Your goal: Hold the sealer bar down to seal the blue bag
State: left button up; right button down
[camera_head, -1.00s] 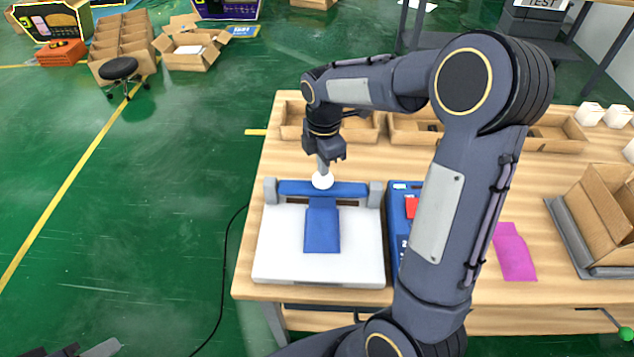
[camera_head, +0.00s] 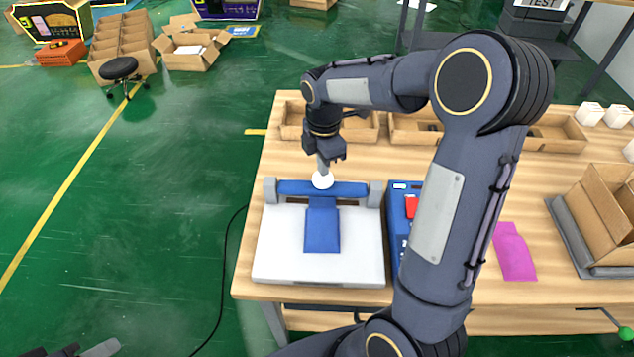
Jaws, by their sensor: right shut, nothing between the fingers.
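The white sealer (camera_head: 275,262) stands at the left end of the wooden table. Its blue sealer bar (camera_head: 350,189) spans the back between two grey posts and lies low. A white round knob (camera_head: 322,181) is at the bar's middle. The blue bag (camera_head: 322,232) lies flat on the sealer, its upper end under the bar. My right gripper (camera_head: 324,167) is shut and empty, pointing down with its fingertips at the top of the knob. They appear to touch it. Dark tips at the bottom left edge (camera_head: 85,350) look like my left gripper; its jaws cannot be made out.
A blue box with a red part (camera_head: 411,208) stands right of the sealer, partly hidden by my right arm. A magenta bag (camera_head: 514,252) and an open cardboard box (camera_head: 605,215) are farther right. Shallow cardboard trays (camera_head: 560,140) line the table's back.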

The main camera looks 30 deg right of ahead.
aim_at(323, 178)
jog(key=shift+f, duration=0.2)
jog(key=shift+f+b, duration=1.45)
jog(key=shift+f, duration=0.55)
jog(key=shift+s+f, duration=0.2)
jog(key=shift+f, duration=0.1)
dwell(2.3)
jog(key=shift+w+r+p, duration=0.1)
jog(key=shift+r+p, duration=0.5)
jog(key=shift+r, duration=0.15)
notch_tip(323, 178, up, 8)
jog(key=p, duration=0.6)
jog(key=shift+w, duration=0.1)
